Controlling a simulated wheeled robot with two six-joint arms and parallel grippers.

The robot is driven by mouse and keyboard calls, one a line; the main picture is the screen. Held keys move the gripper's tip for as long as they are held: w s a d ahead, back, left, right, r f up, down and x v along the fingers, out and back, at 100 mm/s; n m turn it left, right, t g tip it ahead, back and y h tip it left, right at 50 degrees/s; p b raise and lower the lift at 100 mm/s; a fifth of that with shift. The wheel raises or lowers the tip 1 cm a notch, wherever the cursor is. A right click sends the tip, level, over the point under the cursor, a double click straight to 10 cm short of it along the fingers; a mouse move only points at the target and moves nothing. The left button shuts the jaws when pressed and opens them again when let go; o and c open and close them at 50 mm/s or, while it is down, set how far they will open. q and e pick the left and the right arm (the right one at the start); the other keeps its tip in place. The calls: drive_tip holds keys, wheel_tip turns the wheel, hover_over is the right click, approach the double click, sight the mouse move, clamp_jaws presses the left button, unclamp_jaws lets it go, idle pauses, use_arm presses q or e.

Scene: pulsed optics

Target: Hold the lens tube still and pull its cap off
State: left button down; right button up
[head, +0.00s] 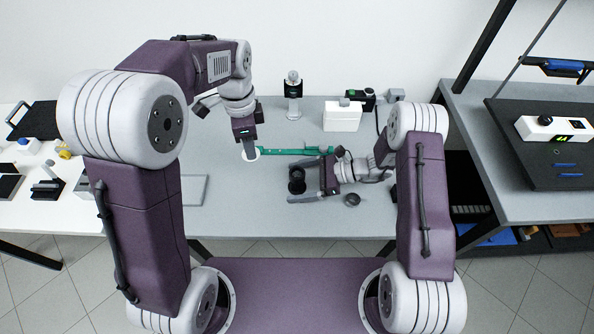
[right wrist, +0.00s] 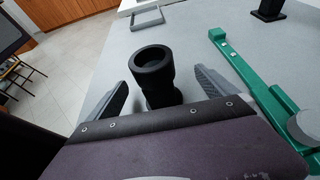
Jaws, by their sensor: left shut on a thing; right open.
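The black lens tube (head: 297,180) stands upright on the table in the head view. The right wrist view shows it as a stepped black cylinder (right wrist: 152,78) with a dark hollow in its top rim. I cannot tell the cap from the tube here. My right gripper (head: 303,180) is open, with one finger on each side of the tube; in the right wrist view a gap shows beside each finger.
A green bar (head: 290,151) lies behind the tube; it also shows in the right wrist view (right wrist: 240,68). A small dark round part (head: 352,200) lies right of the tube. A grey tray (head: 205,190) is at left. A white box (head: 342,118) stands at the back.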

drive_tip(key=shift+o, duration=0.4)
drive_tip(key=shift+d, duration=0.55)
use_arm(q)
drive_tip(key=shift+f, duration=0.15)
use_arm(e)
drive_tip(key=shift+s+d, duration=0.15)
drive_tip(key=shift+d, duration=3.85)
use_arm(q)
wheel_tip(320, 180, up, 7)
drive_tip(key=p, duration=0.6)
drive_tip(key=shift+f, duration=0.25)
use_arm(e)
wheel_tip(320, 180, up, 8)
